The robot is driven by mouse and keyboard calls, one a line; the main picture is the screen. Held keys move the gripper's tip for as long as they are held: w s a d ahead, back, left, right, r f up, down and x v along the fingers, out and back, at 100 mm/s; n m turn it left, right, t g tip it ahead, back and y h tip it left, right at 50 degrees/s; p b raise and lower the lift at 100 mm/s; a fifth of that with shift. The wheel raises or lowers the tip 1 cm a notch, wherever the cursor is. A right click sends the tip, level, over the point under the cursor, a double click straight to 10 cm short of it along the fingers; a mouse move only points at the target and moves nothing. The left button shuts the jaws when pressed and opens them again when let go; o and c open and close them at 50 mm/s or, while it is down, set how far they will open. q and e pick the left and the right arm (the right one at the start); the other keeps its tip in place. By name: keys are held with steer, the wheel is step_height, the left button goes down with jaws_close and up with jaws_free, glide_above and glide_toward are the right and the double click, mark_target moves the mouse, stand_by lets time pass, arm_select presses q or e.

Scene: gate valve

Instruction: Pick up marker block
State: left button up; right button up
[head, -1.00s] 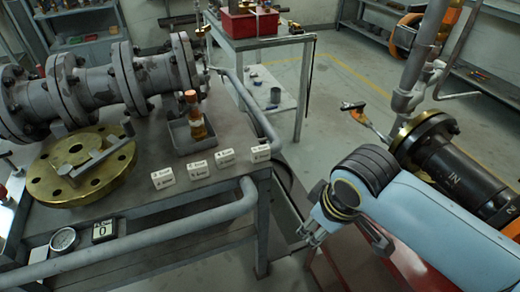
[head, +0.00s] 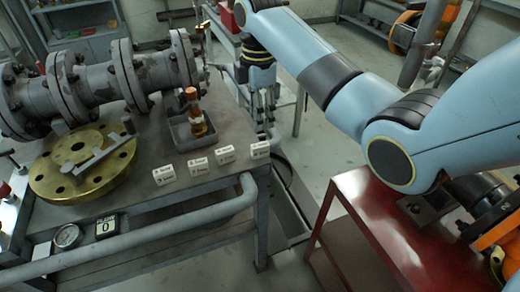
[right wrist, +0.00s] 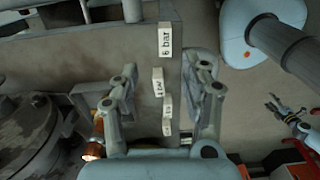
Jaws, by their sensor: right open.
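Several white marker blocks with dark lettering stand in a row near the bench's front edge. In the head view they run from a left block (head: 164,175) through two middle blocks (head: 198,167) and (head: 225,154) to a right block (head: 260,150). In the right wrist view a near block (right wrist: 165,40) reads "6 bar" and another block (right wrist: 157,80) seems to read "4 bar". My right gripper (head: 263,112) points down beyond the bench's right end, behind the right block. Its fingers (right wrist: 165,88) are open and empty, with blocks showing between them. My left gripper is out of view.
The flanged grey pipe (head: 95,87) and brass flange (head: 82,166) fill the bench's left side. A small tray (head: 181,132) holds an orange-capped bottle. A gauge (head: 67,236) lies near the front rail (head: 140,236). A red cart (head: 395,240) stands at right.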

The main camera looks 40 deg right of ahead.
mark_target(262, 145)
step_height(262, 145, down, 5)
steer(key=f, duration=0.3)
steer(key=s+f, duration=0.1)
steer(key=f, duration=0.1)
steer(key=shift+f+b, duration=0.2)
steer(key=shift+b, duration=0.2)
jaws_close()
steer(key=shift+r, duration=0.15)
